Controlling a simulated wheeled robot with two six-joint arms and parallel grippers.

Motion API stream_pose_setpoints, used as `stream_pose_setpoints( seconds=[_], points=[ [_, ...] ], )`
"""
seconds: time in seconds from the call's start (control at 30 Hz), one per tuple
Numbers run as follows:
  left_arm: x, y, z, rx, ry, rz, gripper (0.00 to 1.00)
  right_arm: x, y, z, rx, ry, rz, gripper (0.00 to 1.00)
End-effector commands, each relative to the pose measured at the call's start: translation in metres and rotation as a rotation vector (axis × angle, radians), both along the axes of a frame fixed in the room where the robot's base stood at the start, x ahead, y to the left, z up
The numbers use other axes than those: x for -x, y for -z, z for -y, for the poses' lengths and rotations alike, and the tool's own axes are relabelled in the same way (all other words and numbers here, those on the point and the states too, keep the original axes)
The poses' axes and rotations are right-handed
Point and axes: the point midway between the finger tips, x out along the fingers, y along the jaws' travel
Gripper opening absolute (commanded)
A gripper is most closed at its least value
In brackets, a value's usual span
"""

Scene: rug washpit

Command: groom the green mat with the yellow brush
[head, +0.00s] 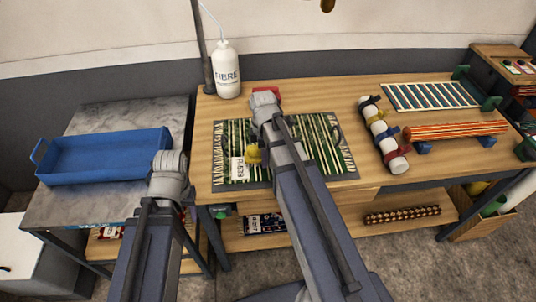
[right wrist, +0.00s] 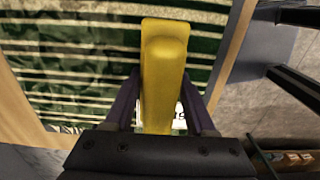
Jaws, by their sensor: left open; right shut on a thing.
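The green mat (head: 325,150) with cream stripes and pale fringed ends lies flat on the wooden table. A white label (head: 237,170) lies at its front left part. My right gripper (right wrist: 160,105) is shut on the yellow brush (right wrist: 164,65), over the mat's front edge. The brush also shows in the head view (head: 253,155), beside the label. The brush's underside is hidden, so I cannot tell whether it touches the mat. My left gripper (head: 183,203) is open at the gap between the two tables, its fingers mostly hidden by my arm.
A blue tray (head: 105,157) stands on the grey table at left. A white FIBRE bottle (head: 226,72) stands at the back.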

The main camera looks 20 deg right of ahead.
Motion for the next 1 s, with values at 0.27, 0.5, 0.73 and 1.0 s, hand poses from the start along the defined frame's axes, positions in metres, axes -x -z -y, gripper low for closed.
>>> stream_pose_setpoints(
  seconds=[0.27,0.5,0.73,1.0],
  points=[
    [0.0,0.001,0.0,0.0,0.0,0.0,0.5,-0.003,0.001,-0.008,0.001,-0.002,0.0,0.11],
    [0.0,0.002,0.0,0.0,0.0,0.0,0.5,-0.008,0.002,-0.027,0.001,-0.002,0.0,0.11],
    [0.0,0.003,0.0,0.0,0.0,0.0,0.5,-0.01,0.003,-0.033,-0.001,0.0,0.0,0.11],
    [0.0,0.002,0.0,0.0,0.0,0.0,0.5,-0.013,0.002,-0.044,-0.001,-0.003,0.0,0.11]
  ],
)
